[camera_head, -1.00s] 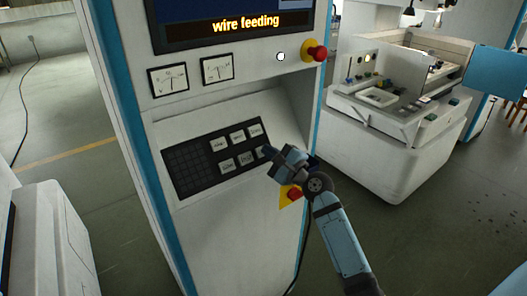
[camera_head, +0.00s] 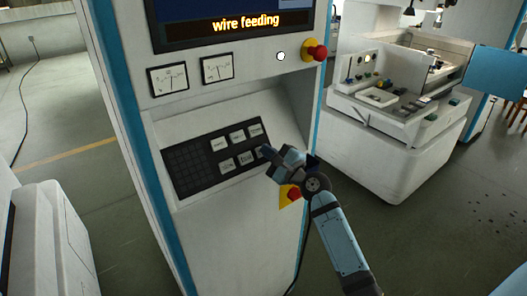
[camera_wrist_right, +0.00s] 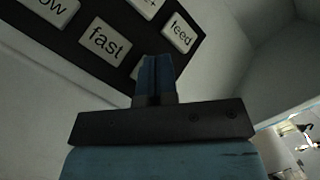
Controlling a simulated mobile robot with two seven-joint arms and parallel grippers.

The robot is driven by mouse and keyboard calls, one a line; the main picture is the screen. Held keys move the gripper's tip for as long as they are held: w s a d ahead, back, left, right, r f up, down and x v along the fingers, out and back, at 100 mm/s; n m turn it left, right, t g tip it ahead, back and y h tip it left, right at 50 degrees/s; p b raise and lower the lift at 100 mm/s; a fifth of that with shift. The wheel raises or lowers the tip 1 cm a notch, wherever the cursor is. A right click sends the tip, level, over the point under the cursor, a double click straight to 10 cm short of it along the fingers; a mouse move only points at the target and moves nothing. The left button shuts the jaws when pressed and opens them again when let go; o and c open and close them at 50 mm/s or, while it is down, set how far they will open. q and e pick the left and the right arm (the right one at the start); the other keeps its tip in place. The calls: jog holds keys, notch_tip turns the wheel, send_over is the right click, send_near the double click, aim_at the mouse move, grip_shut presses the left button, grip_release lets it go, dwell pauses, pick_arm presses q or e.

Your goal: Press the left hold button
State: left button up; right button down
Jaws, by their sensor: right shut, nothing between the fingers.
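The dark keypad (camera_head: 185,172) on the white machine's sloped panel carries two rows of pale keys. In the right wrist view I read a key ending in "ow" (camera_wrist_right: 50,8), a "fast" key (camera_wrist_right: 105,40) and a "feed" key (camera_wrist_right: 180,32). I see no key that reads "hold". My right gripper (camera_head: 264,151) is shut and empty, its tips at the right end of the lower row. In the right wrist view its fingers (camera_wrist_right: 156,75) largely cover the key right of "fast". I cannot tell whether they touch it. My left gripper is not in view.
Above the keypad are two gauges (camera_head: 168,79), a red knob (camera_head: 316,50) and a display reading "wire feeding" (camera_head: 246,22). A red button on yellow (camera_head: 293,193) sits just below my right gripper. Another white machine (camera_head: 385,150) stands at right, with open floor between.

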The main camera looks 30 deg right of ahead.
jog(key=shift+w+f, duration=0.2)
jog(key=shift+w, duration=0.1)
dwell(0.5)
dwell(0.4)
jog(key=shift+s+r+p, duration=0.45)
jog(key=shift+s+p, duration=0.05)
jog(key=shift+s, duration=0.15)
jog(key=s+r+p, duration=0.1)
jog(key=s, duration=0.1)
jog(key=s+r+p, duration=0.2)
jog(key=shift+d, duration=0.15)
dwell(0.8)
